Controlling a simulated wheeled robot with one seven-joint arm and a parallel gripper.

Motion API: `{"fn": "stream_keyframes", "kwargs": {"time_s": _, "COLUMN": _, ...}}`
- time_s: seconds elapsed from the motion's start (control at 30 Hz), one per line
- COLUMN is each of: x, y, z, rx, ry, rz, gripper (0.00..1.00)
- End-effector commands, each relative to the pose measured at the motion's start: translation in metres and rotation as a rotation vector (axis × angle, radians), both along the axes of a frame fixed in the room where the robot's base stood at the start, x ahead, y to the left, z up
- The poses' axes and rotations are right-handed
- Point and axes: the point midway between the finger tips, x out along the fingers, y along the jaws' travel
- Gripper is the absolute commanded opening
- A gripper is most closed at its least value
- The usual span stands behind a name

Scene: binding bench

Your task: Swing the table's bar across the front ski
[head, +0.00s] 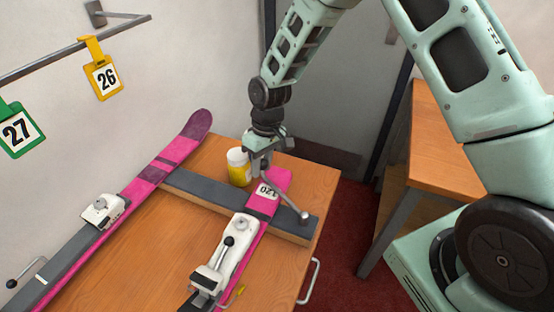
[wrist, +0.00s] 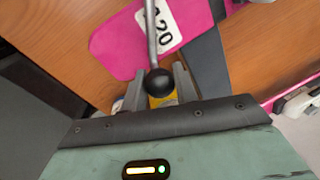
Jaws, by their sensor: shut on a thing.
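The front ski (head: 240,240) is pink with a white number label and lies over the dark grey cross-beam on the table (head: 155,250). The table's bar (head: 284,198) is a thin metal rod, with its pivot at the beam's right end. It runs slantwise over the ski beside the label. In the wrist view the rod (wrist: 151,38) passes over the pink ski (wrist: 115,45) to a black ball knob (wrist: 160,83). My gripper (head: 261,166) is shut on this knob end, near the ski's tip; its fingers (wrist: 157,84) sit either side of the knob.
The rear pink ski (head: 165,165) lies along the wall side. Another wooden bench (head: 440,150) stands to the right.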

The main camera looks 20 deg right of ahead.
Motion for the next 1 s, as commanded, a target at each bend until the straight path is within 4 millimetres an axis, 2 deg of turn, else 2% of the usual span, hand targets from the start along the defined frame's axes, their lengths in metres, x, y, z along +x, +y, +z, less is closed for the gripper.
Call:
{"fn": "stream_keyframes", "kwargs": {"time_s": 0.1, "x": -0.006, "y": 0.02, "z": 0.0, "rx": 0.002, "ry": -0.002, "rz": 0.112, "gripper": 0.0}}
{"fn": "stream_keyframes", "kwargs": {"time_s": 0.4, "x": -0.026, "y": 0.053, "z": 0.0, "rx": 0.002, "ry": -0.001, "rz": 0.341, "gripper": 0.0}}
{"fn": "stream_keyframes", "kwargs": {"time_s": 0.7, "x": -0.04, "y": 0.07, "z": 0.0, "rx": 0.002, "ry": 0.0, "rz": 0.47, "gripper": 0.0}}
{"fn": "stream_keyframes", "kwargs": {"time_s": 1.0, "x": -0.045, "y": 0.074, "z": 0.0, "rx": 0.002, "ry": -0.001, "rz": 0.507, "gripper": 0.0}}
